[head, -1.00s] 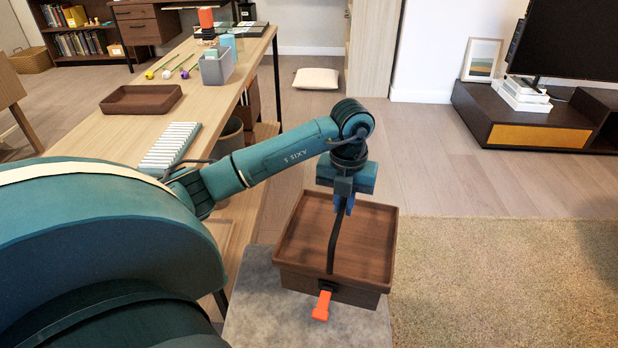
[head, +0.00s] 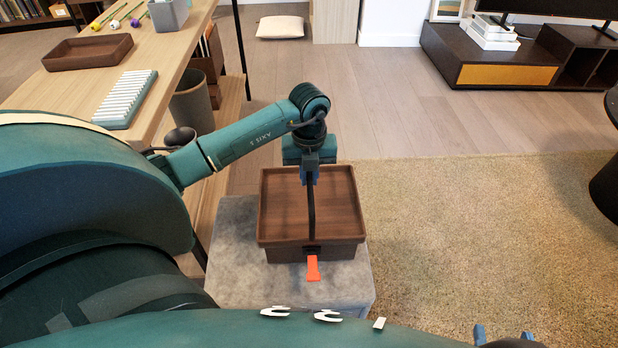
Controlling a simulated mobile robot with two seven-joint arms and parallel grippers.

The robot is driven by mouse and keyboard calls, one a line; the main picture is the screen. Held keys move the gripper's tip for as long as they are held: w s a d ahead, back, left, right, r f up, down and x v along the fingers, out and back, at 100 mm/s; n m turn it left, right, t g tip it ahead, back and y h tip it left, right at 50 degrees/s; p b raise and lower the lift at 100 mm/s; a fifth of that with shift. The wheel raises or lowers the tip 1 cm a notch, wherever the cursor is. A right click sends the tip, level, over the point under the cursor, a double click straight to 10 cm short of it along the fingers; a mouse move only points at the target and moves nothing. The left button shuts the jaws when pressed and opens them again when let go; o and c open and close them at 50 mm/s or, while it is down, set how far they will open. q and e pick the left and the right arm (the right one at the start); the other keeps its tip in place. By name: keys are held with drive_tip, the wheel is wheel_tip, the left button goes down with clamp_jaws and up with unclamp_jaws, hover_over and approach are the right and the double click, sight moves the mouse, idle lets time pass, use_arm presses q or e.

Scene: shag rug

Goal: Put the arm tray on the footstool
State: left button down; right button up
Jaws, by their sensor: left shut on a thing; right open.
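The arm tray is a dark brown wooden box tray (head: 285,210) with a tall black handle and an orange tab at its front. My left gripper (head: 309,178) is shut on the top of the handle, above the tray's middle. The tray is level over the grey fabric footstool (head: 232,255), towards its right and far part. I cannot tell whether its underside touches the footstool top.
A shag rug (head: 470,230) lies right of the footstool. A dark round object (head: 606,185) is at the right edge.

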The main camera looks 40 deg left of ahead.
use_arm(q)
drive_tip(key=shift+w+f, duration=0.1)
drive_tip(key=shift+f, duration=0.3)
drive_tip(key=c, duration=1.5)
unclamp_jaws()
drive_tip(key=shift+o, duration=0.2)
